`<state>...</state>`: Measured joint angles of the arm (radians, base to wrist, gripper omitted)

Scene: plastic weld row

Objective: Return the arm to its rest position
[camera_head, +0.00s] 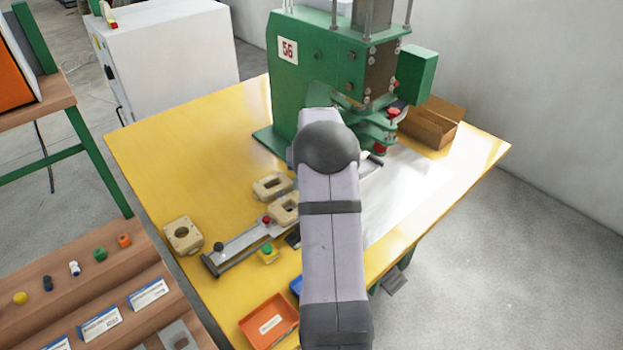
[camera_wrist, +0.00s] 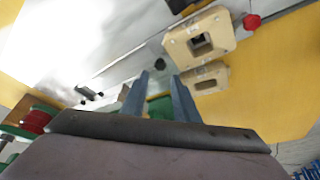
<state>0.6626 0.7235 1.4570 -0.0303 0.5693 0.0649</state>
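My arm (camera_head: 331,240) reaches over the yellow table toward the green machine marked 56 (camera_head: 300,75). In the head view my gripper is hidden behind the arm. In the wrist view my gripper (camera_wrist: 160,77) shows two grey fingers set apart, with nothing held between them. A beige block with a square opening (camera_wrist: 202,42) lies beyond and to the right of the fingertips, with a second beige block (camera_wrist: 205,78) close to it. The fingers look apart from both.
Beige blocks (camera_head: 183,235) lie on the table (camera_head: 190,150) near a metal slide (camera_head: 245,243). An orange tray (camera_head: 268,322) is at the front, a brown box (camera_head: 432,124) at the back right. A wooden rack (camera_head: 100,290) stands left. The table's back left is clear.

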